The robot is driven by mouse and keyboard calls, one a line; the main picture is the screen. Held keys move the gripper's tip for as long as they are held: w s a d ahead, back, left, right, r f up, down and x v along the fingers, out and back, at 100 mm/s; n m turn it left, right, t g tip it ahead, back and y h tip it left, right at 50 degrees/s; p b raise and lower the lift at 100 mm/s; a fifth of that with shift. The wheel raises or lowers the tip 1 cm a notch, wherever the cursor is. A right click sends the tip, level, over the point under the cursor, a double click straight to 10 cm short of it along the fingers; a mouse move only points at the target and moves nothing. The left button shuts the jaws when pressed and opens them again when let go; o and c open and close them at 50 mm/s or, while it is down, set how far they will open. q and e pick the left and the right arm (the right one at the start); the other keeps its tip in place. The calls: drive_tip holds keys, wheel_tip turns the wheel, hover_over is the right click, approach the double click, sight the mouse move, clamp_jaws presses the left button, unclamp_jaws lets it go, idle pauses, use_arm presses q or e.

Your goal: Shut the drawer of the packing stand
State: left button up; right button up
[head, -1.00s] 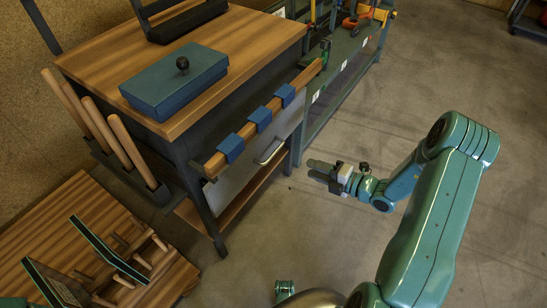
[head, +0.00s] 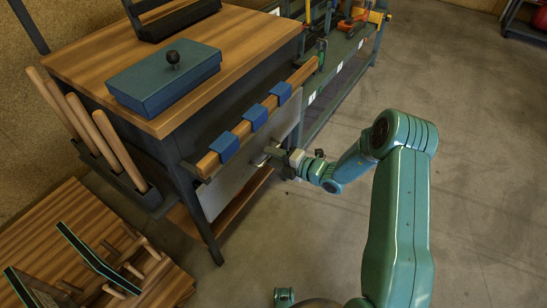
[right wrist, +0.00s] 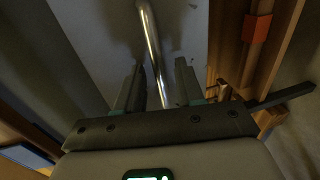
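The packing stand (head: 180,85) has a wooden top and dark legs. Its drawer has a pale grey front panel (head: 222,193) with a metal bar handle (right wrist: 150,35), below a wooden rail (head: 208,162) with blue blocks. The front lies out beyond the top's edge; how far the drawer is open is hard to tell. My right gripper (head: 273,156) is at the handle in the head view. In the right wrist view its two fingers (right wrist: 158,85) are apart, with the handle bar running between them; contact is not clear. My left gripper is not in view.
A blue box (head: 165,78) with a black knob sits on the top. Wooden rods (head: 100,130) stand at the left side. A low wooden platform (head: 60,215) with frames and pegs lies lower left. A tool shelf (head: 340,60) stands behind.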

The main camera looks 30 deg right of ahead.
sight(260, 151)
clamp_jaws()
drive_tip(key=x, duration=0.3)
drive_tip(key=shift+w+a+r, duration=0.1)
drive_tip(key=shift+w+r, duration=0.1)
drive_tip(key=shift+r, duration=0.1)
drive_tip(key=shift+w+a+r, duration=0.1)
drive_tip(key=shift+w+r, duration=0.05)
drive_tip(key=shift+w, duration=0.1)
drive_tip(key=shift+c, duration=0.5)
unclamp_jaws()
drive_tip(key=shift+o, duration=0.5)
drive_tip(key=shift+w, duration=0.15)
drive_tip(key=shift+s, duration=0.2)
